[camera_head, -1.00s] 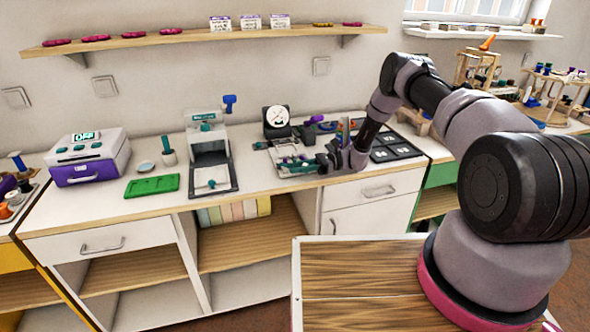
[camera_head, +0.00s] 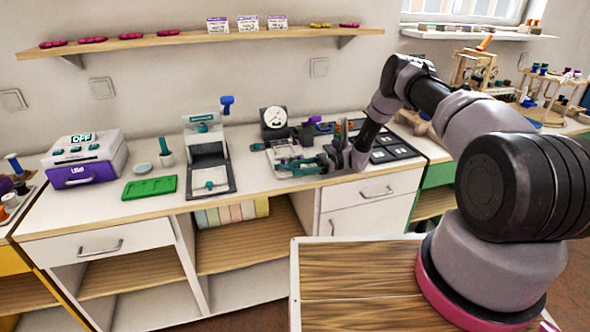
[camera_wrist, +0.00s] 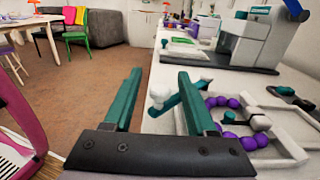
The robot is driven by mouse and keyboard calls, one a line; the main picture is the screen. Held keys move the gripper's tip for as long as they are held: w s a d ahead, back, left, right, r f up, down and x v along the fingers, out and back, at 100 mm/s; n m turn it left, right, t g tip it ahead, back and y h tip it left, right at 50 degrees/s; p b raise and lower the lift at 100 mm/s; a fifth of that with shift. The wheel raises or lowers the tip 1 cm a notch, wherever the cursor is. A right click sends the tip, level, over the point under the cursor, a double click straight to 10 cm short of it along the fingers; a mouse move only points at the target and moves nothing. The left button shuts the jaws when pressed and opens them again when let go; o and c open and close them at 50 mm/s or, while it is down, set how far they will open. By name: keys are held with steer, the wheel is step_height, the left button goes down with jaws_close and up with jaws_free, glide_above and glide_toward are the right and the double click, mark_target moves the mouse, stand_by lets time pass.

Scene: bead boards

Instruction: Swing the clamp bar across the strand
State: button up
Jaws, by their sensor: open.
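In the wrist view, the clamp bar (camera_wrist: 181,101) is a teal bar with a white knob at its near left end. It lies low beside the board, its knob between the lines of my two teal fingers. The strand (camera_wrist: 233,102) of purple beads curves over the white bead board (camera_wrist: 286,150), right of my right finger. Purple and white beads show lower on it. My gripper (camera_wrist: 160,74) is open, with nothing visibly held. In the head view my gripper (camera_head: 325,164) is low over the board's front edge; the strand is too small to make out there.
A grey-white press (camera_head: 208,150) and a green tray (camera_head: 149,187) stand left of the board. A dial gauge (camera_head: 274,121) stands behind it. A dark compartment tray (camera_head: 392,148) lies to its right. In the wrist view, the floor (camera_wrist: 95,85) is open to the left.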

steer(key=v, duration=0.6)
steer(key=shift+d, duration=0.1)
